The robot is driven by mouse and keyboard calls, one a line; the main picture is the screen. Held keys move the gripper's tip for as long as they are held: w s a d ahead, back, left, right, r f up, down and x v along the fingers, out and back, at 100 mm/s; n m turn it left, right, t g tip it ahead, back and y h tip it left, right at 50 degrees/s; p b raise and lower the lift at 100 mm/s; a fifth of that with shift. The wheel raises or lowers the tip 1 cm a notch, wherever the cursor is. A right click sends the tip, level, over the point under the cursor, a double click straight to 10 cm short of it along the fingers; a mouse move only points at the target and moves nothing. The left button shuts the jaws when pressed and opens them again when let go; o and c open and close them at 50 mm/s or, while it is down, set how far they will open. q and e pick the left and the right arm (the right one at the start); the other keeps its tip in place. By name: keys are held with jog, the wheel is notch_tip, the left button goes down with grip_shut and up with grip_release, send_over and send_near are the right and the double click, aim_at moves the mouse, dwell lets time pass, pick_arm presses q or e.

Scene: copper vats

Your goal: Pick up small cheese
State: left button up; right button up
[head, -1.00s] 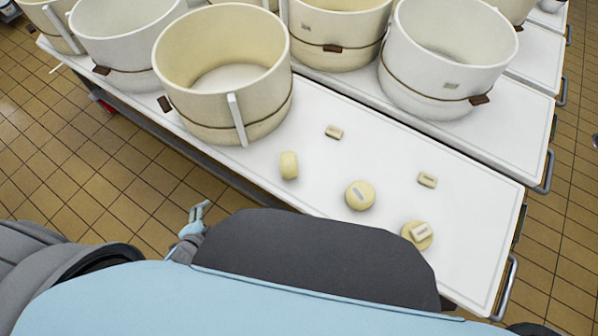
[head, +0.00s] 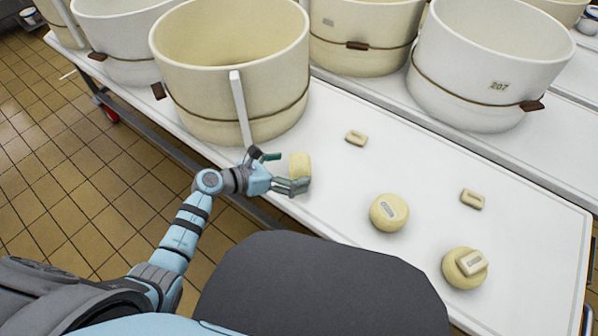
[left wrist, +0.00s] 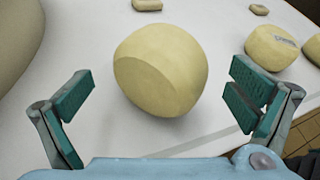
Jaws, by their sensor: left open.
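A small round pale-yellow cheese (head: 300,165) stands on the white table near its front edge, beside the large cream vat. My left gripper (head: 276,172) is open at its left side. In the left wrist view the cheese (left wrist: 160,70) sits ahead of and between the spread fingers (left wrist: 158,108), with gaps on both sides. Two other round cheeses lie to the right: one (head: 384,217) with a grey mark on top, one (head: 455,276) with a small block (head: 472,262) on it. My right gripper is out of view.
Small pale blocks (head: 356,138) (head: 472,199) lie farther back on the white table (head: 425,165). A large cream vat (head: 215,115) with an upright white strip stands close behind my left gripper. More vats (head: 475,90) line the back.

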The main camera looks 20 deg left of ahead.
pick_arm(q)
jog(key=x, duration=0.3)
jog(key=shift+f+b, duration=0.15)
jog(key=shift+b, duration=0.2)
jog(key=shift+c, duration=1)
jog(key=c, duration=1.3)
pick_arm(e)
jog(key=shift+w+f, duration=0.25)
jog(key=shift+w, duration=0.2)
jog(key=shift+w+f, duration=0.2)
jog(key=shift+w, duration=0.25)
